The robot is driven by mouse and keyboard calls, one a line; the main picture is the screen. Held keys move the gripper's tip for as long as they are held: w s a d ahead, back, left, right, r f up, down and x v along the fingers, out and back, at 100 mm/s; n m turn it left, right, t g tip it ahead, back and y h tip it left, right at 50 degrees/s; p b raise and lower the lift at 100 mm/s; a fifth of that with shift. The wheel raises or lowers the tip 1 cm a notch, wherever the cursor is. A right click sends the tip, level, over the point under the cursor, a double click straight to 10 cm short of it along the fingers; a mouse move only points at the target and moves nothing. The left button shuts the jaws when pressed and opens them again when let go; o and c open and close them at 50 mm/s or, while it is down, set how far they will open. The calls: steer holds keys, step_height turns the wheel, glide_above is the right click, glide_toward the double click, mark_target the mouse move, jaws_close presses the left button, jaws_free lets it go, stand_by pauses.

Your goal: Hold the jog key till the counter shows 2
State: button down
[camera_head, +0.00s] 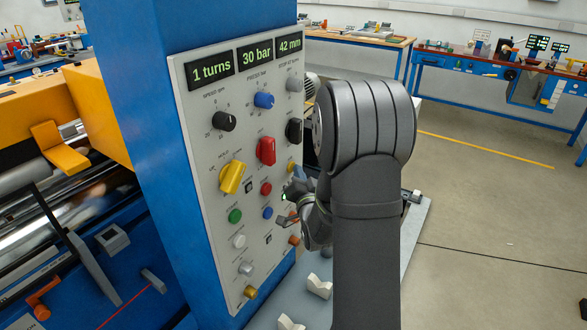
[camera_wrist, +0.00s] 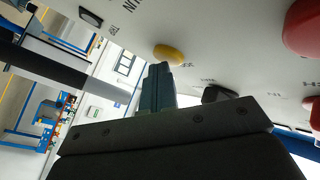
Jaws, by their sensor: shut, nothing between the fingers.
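The control panel (camera_head: 215,130) stands on a blue column. Its left display, the counter (camera_head: 210,70), reads "1 turns". I cannot read which control is labelled as the jog key. My gripper (camera_head: 290,194) is at the panel's right side, with its shut fingers pointing at the panel face. In the wrist view the closed fingertips (camera_wrist: 159,72) lie just under a yellow button (camera_wrist: 168,54), with a black control (camera_wrist: 219,94) to their right. The yellow button also shows in the head view (camera_head: 292,167), above the gripper. I cannot tell whether the fingertips touch any control.
The other displays read "30 bar" (camera_head: 257,54) and "42 mm" (camera_head: 290,45). A red knob (camera_head: 266,151), a yellow knob (camera_head: 232,177) and several small buttons sit close by on the panel. White blocks (camera_head: 318,287) lie on the grey surface below. The winder's rollers (camera_head: 80,195) are at left.

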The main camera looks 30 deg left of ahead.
steer(key=shift+d, duration=0.1)
stand_by(0.5)
steer(key=shift+d, duration=0.75)
steer(key=shift+d, duration=2.5)
steer(key=shift+a, duration=0.15)
steer(key=d, duration=0.4)
